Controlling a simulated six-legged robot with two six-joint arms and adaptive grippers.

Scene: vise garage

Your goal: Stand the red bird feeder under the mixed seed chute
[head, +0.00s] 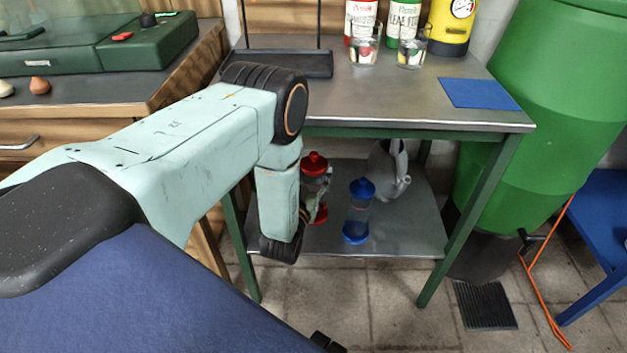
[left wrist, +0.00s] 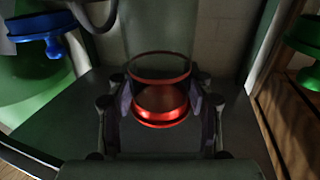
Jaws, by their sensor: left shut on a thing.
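The red bird feeder (head: 315,164) has a clear tube with a red lid and red base. It is on or just above the lower shelf (head: 400,235) of the metal table; I cannot tell if it touches. My left gripper (head: 320,197) is shut around it, and my arm hides part of it. In the left wrist view the feeder's red part (left wrist: 160,104) sits between the two fingers (left wrist: 163,112). I cannot make out a mixed seed chute. My right gripper is not in view.
A blue feeder (head: 358,211) and a grey watering can (head: 390,170) stand right of the red feeder. The tabletop (head: 400,100) above holds bottles, two glasses and a blue mat (head: 478,94). A green barrel (head: 545,110) is at right. Something green (left wrist: 304,45) shows in the left wrist view.

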